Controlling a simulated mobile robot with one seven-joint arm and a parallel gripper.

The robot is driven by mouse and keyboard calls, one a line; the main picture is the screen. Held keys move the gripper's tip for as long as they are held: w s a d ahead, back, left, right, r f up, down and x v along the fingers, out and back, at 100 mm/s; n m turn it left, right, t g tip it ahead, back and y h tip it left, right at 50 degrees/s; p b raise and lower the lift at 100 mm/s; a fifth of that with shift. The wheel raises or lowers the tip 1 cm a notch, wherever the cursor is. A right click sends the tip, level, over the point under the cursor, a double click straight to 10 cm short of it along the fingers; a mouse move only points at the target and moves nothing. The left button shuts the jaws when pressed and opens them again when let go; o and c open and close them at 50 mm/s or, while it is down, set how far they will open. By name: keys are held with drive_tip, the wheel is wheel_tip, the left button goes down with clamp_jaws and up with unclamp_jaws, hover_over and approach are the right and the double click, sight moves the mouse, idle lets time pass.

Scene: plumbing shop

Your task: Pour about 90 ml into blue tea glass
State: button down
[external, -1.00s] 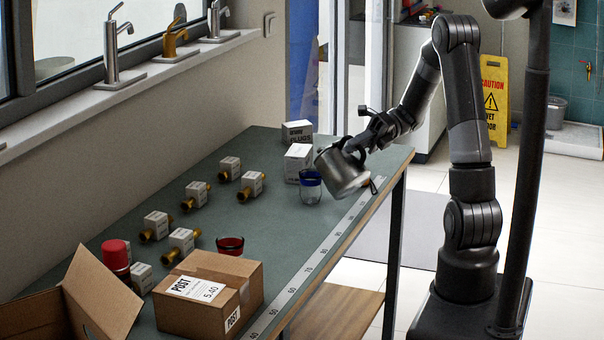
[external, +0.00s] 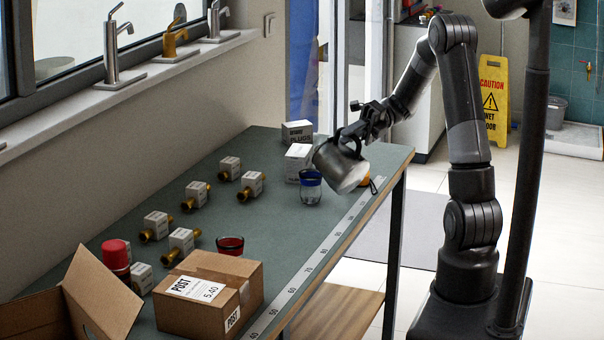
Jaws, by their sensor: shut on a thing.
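My gripper (external: 362,134) is shut on a grey metal jug (external: 338,168) near its handle, at the right part of the bench. The jug is held tilted in the air, with its dark side to the upper left and a brighter end to the lower right. The blue tea glass (external: 310,190), with a blue rim, stands upright on the bench, just left of and below the jug in the picture. I see no clear stream, and the liquid level in the glass cannot be told. A red glass (external: 230,245) stands farther forward.
White boxes (external: 298,160) stand behind the blue glass. Several brass fittings with white labels (external: 196,194) lie at the left. A closed parcel (external: 208,292), an open carton (external: 75,300) and a red-capped can (external: 115,255) fill the front. A small orange item (external: 375,184) is by the bench's right edge.

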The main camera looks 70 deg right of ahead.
sight(360, 151)
drive_tip(key=shift+w+d+r+m, duration=0.15)
drive_tip(key=shift+w+r+m, duration=0.15)
drive_tip(key=shift+w+r, duration=0.1)
drive_tip(key=shift+w+d+r+m, duration=0.15)
drive_tip(key=shift+w+r+m, duration=0.15)
drive_tip(key=shift+w, duration=0.15)
idle(1.1)
drive_tip(key=shift+w+d+r+m+g, duration=0.15)
drive_tip(key=shift+w+m, duration=0.05)
drive_tip(key=shift+w, duration=0.25)
drive_tip(key=shift+w+d+r+m+g, duration=0.1)
drive_tip(key=shift+w+d+r+m, duration=0.1)
drive_tip(key=shift+w, duration=0.2)
drive_tip(key=shift+w+d+r+m+g, duration=0.1)
drive_tip(key=shift+w+d+m+g, duration=0.1)
drive_tip(key=shift+w, duration=0.25)
idle(0.4)
